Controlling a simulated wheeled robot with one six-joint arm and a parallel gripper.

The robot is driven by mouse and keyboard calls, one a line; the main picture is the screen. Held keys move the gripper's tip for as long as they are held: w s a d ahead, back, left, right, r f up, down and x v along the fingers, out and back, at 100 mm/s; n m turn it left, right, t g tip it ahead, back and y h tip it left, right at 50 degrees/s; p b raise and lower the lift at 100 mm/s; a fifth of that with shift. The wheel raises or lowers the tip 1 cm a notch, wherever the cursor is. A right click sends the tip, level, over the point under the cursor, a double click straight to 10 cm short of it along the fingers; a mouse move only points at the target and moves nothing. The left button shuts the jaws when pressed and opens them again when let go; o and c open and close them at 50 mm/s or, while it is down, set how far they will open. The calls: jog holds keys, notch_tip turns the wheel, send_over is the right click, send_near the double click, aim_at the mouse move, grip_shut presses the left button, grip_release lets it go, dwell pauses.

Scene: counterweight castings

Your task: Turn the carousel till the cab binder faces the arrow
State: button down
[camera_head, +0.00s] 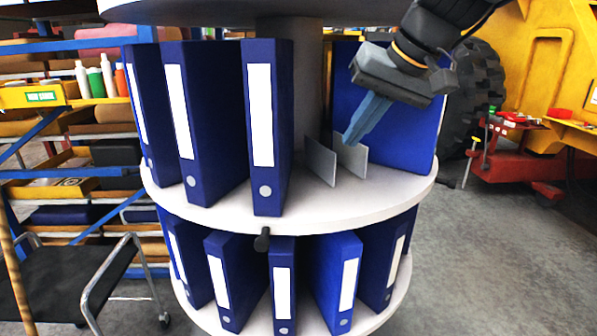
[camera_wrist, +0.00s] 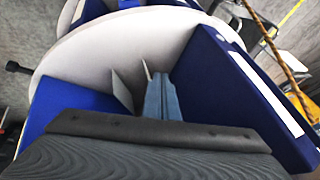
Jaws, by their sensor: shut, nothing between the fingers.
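The carousel has a round white upper shelf (camera_head: 345,200) with blue binders standing on it. Three binders with white spine labels stand at the left, the nearest one (camera_head: 267,130) facing front. Another blue binder (camera_head: 395,115) stands at the right, behind my gripper, its broad side showing. I see no writing on the labels, so I cannot tell which is the cab binder. No arrow is clear to see. My gripper (camera_head: 351,138) is shut and empty, pointing down beside two thin grey dividers (camera_head: 320,162). In the wrist view its fingers (camera_wrist: 160,80) are close to a divider; contact is unclear.
A black knob (camera_head: 262,240) sticks out below the upper shelf's front rim. A lower shelf (camera_head: 395,292) holds several more blue binders. A rack of trays is at the left, with a black cart (camera_head: 70,275) before it. Yellow machinery (camera_head: 550,70) is at the right.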

jog(key=a, duration=0.2)
jog(key=y, duration=0.1)
send_near(287, 174)
jog(key=d+f, duration=0.1)
jog(key=w+d+f, duration=0.1)
jog(key=f, duration=0.1)
jog(key=shift+f+p, duration=0.2)
jog(key=shift+p, duration=0.2)
jog(key=shift+w+a+r+p, duration=0.15)
jog(key=shift+a+p, duration=0.45)
jog(key=shift+a, duration=0.6)
jog(key=shift+w+a, duration=0.1)
jog(key=shift+a, duration=0.55)
